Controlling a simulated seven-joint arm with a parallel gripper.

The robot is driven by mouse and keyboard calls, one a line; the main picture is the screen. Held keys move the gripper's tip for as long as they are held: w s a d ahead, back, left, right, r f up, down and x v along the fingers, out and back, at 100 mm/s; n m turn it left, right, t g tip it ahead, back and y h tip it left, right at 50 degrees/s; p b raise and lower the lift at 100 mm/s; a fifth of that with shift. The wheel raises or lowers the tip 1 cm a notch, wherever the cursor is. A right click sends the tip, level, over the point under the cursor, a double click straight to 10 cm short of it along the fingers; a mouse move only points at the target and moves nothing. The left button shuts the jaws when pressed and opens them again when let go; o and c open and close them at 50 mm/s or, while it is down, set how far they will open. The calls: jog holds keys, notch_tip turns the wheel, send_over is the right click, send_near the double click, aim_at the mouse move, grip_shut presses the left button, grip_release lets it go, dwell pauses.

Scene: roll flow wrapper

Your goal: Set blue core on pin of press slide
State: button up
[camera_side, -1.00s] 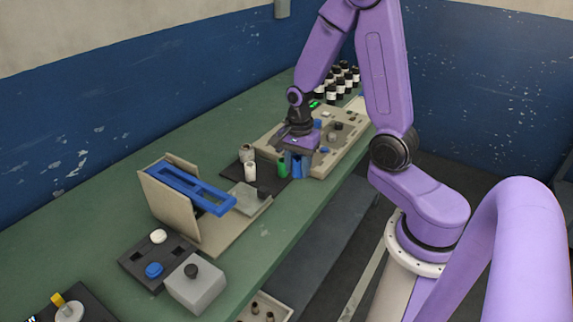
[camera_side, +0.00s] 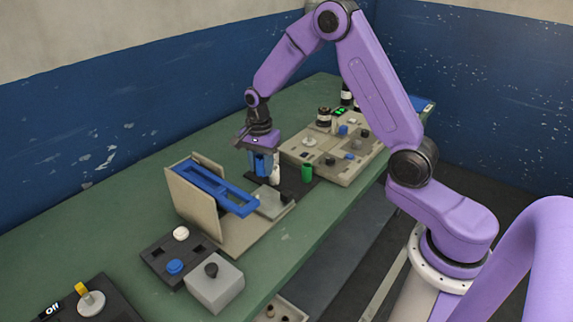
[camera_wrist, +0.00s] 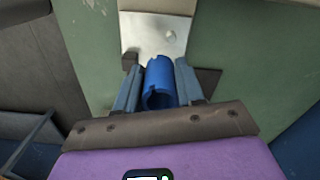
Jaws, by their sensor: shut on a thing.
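My gripper (camera_side: 259,166) is shut on the blue core (camera_wrist: 160,80), a hollow blue cylinder between its blue-grey fingers in the wrist view. In the side view the core is hard to separate from the fingers. The gripper is above the dark tray's left part, close behind the press slide (camera_side: 272,203), a grey plate at the open end of the beige press. In the wrist view the plate (camera_wrist: 150,22) lies just beyond the core, with a small round feature (camera_wrist: 170,36) that may be its pin. The core is apart from this feature.
A white core (camera_side: 275,174) and a green core (camera_side: 307,172) stand right of my gripper. The press (camera_side: 195,215) with its blue frame (camera_side: 215,188) is at left. A beige fixture board (camera_side: 335,160) is at right. Buttons and a grey box (camera_side: 214,285) are in front.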

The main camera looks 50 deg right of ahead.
jog(key=w+a, duration=0.1)
jog(key=w, duration=0.1)
send_over(256, 195)
jog(key=shift+f, duration=2.7)
jog(key=shift+f, duration=2.15)
jog(key=o, duration=1.6)
jog(key=shift+r, duration=4)
